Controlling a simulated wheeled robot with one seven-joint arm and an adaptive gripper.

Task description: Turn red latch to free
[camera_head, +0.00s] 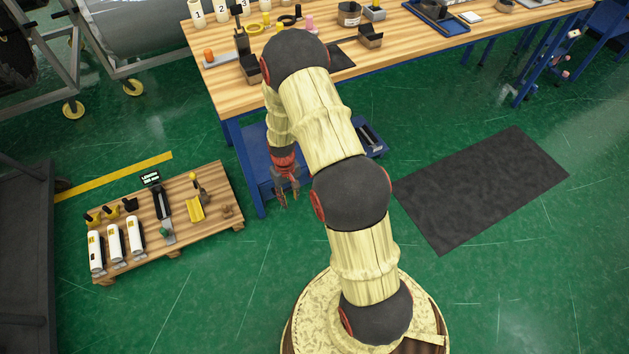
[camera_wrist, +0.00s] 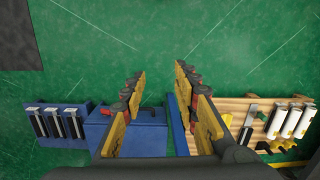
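My gripper (camera_head: 284,203) hangs fingers down beside the blue lower shelf (camera_head: 258,158) of the workbench, between that shelf and the pallet. In the wrist view my gripper (camera_wrist: 160,77) has its two yellow and dark fingers spread wide, with only green floor and blue surfaces between and below them. It holds nothing.
A low wooden pallet (camera_head: 217,217) at left carries white cylinders (camera_head: 135,236), a yellow bracket (camera_head: 195,208) and small tools. The wooden workbench (camera_head: 400,50) stands behind my arm. A dark mat (camera_head: 480,190) lies at right. Green floor is open in front of the pallet.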

